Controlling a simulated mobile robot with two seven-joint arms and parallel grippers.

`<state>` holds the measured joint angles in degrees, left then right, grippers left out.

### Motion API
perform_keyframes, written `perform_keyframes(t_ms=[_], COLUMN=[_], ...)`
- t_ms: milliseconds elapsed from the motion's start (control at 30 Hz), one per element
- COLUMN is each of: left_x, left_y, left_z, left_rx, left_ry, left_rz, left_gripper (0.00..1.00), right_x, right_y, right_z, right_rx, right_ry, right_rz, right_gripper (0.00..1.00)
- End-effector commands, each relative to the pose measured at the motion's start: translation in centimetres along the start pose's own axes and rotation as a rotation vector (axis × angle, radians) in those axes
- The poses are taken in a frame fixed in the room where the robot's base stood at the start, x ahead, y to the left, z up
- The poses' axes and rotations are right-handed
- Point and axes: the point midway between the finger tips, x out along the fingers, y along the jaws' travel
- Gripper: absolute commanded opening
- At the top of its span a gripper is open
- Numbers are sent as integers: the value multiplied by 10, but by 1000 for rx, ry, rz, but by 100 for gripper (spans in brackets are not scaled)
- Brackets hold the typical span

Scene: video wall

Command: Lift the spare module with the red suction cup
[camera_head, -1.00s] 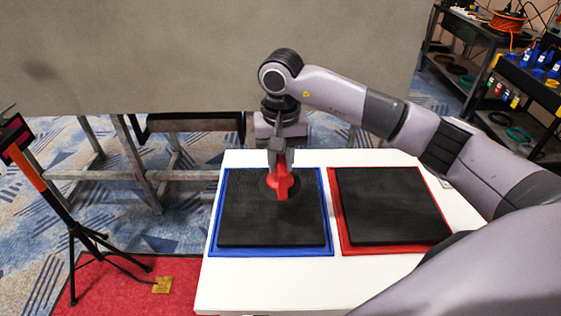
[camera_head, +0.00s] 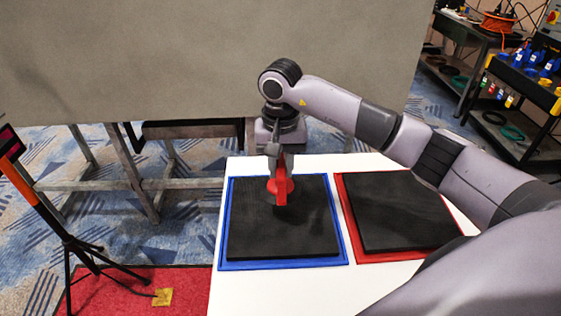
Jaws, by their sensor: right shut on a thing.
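My right gripper (camera_head: 274,160) hangs over the left half of the white table, shut on the handle of the red suction cup (camera_head: 281,189). The cup stands at the far middle part of a flat black module (camera_head: 285,235). Whether its base presses on the surface is hard to tell. This module lies within the blue frame (camera_head: 224,240). A second black module (camera_head: 400,215) lies within the red frame (camera_head: 351,228) to the right. Which one is the spare is not marked. My left gripper is not in view.
The white table (camera_head: 240,290) has bare strips in front and behind. A large grey panel (camera_head: 200,60) on metal legs stands behind it. A black tripod (camera_head: 80,252) stands on a red mat (camera_head: 120,285) at left. Tool shelves (camera_head: 500,70) are at the far right.

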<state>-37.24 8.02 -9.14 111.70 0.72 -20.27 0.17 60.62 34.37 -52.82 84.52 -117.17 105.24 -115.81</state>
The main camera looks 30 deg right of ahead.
Motion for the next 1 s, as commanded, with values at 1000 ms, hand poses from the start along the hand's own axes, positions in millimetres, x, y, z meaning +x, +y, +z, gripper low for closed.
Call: perform_keyframes(t_ms=[1000], left_x=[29], left_y=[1], left_z=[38], left_rx=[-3], left_ry=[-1], left_rz=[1], left_gripper=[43], right_x=[68], right_y=[0], right_z=[0], right_rx=[0], right_ry=[1], right_rz=[-2], right_gripper=[0])
